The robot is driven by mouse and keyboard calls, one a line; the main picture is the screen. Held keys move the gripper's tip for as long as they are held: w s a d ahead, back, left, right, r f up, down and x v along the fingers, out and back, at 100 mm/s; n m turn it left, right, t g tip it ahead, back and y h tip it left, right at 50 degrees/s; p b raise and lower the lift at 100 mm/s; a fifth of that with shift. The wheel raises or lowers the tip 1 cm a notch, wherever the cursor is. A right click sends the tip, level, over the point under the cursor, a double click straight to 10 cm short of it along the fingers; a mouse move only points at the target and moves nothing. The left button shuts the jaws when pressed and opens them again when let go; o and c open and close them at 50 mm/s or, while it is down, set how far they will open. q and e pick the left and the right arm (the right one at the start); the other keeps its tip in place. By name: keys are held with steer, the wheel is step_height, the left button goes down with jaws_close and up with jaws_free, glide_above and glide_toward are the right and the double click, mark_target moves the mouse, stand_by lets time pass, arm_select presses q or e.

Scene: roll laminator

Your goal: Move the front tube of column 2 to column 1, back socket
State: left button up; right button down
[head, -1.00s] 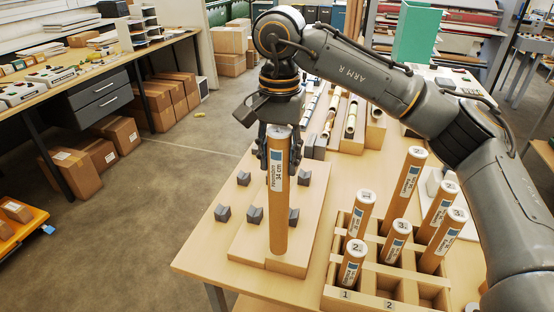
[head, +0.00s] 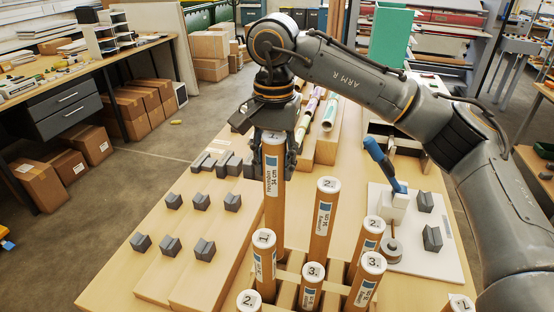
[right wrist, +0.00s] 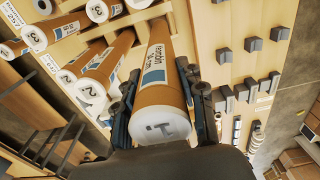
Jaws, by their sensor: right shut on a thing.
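My right gripper (head: 274,150) is shut on the upper end of a brown cardboard tube with a white cap (head: 273,185) marked "34 cm". It hangs upright over the back left of the wooden crate (head: 290,277). Its lower end is hidden behind another tube, so I cannot tell if it is in a socket. In the right wrist view the held tube (right wrist: 158,80) shows a cap marked "1." between the fingers (right wrist: 160,105). Left front tubes "1." (head: 264,265) and "2." (head: 249,301) stand in the crate. My left gripper is not in view.
Other capped tubes (head: 324,220) (head: 366,282) stand close by in the crate. A wooden board with dark grey blocks (head: 204,249) lies to the left. A white plate (head: 430,262) with a blue-handled device (head: 383,162) is on the right.

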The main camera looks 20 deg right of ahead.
mark_target(277, 135)
steer(key=f+b, duration=0.1)
steer(key=f, duration=0.1)
steer(key=f+b, duration=0.1)
steer(key=f, duration=0.1)
steer(key=f+b, duration=0.1)
steer(key=f, duration=0.1)
steer(key=shift+d+f+b, duration=0.2)
steer(key=shift+d+b, duration=0.05)
steer(key=shift+b, duration=0.1)
steer(key=shift+f+b, duration=0.3)
steer(key=shift+f, duration=0.25)
steer(key=shift+f+b, duration=0.4)
steer(key=shift+f, duration=0.05)
steer(key=c, duration=0.7)
jaws_free()
steer(key=shift+r, duration=0.1)
step_height(277, 135, up, 12)
